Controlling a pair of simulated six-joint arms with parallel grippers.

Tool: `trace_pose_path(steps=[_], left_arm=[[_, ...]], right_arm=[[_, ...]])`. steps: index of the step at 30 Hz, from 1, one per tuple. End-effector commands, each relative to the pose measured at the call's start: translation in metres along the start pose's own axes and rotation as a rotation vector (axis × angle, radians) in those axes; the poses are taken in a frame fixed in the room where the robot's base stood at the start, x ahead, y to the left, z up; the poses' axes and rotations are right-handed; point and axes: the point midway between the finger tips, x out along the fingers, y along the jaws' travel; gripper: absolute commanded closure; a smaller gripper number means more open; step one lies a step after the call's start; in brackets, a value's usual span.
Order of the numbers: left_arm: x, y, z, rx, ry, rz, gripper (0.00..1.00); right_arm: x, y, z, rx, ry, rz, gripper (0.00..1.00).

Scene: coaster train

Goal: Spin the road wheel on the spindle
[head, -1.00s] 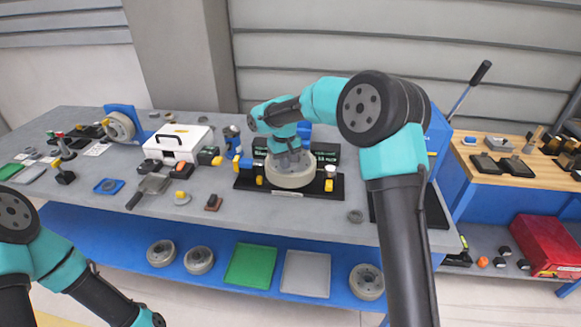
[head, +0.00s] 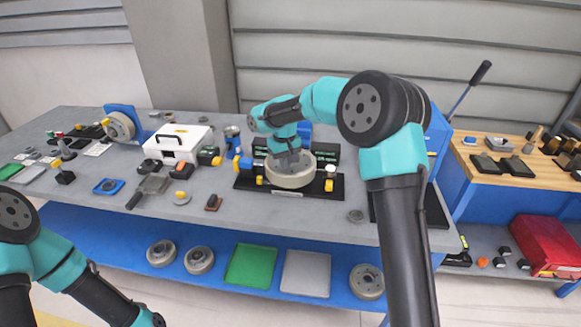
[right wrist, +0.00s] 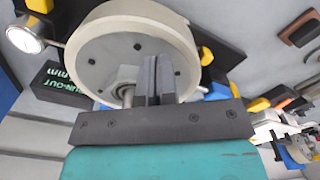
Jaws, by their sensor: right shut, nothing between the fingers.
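The road wheel (head: 291,176) is a pale grey disc lying flat on the spindle stand, whose black base plate (head: 325,192) sits on the workbench. In the right wrist view the wheel (right wrist: 97,53) fills the upper middle, with its hub nut and spindle end partly hidden behind my fingers. My right gripper (head: 291,163) is over the wheel's upper face, beside the hub. Its fingers are together and empty in the right wrist view (right wrist: 160,75); I cannot tell whether they touch the wheel. My left arm shows at the lower left, but its gripper is out of view.
A dial gauge (right wrist: 22,39) and a green-lettered display (right wrist: 65,84) stand close to the wheel. A white case (head: 178,143) and small tools lie left of the stand. More wheels and a green tray (head: 251,265) are on the shelf below. The bench front is mostly clear.

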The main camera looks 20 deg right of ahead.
Motion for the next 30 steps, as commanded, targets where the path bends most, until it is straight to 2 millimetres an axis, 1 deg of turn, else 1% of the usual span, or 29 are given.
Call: trace_pose_path(steps=[14, 30], left_arm=[[0.0000, 0.0000, 0.0000, 0.000, 0.000, 0.000, 0.57], [0.0000, 0.0000, 0.0000, 0.000, 0.000, 0.000, 0.57]], right_arm=[[0.0009, 0.0000, 0.0000, 0.000, 0.000, 0.000, 1.00], [0.0094, 0.0001, 0.0000, 0.000, 0.000, 0.000, 1.00]])
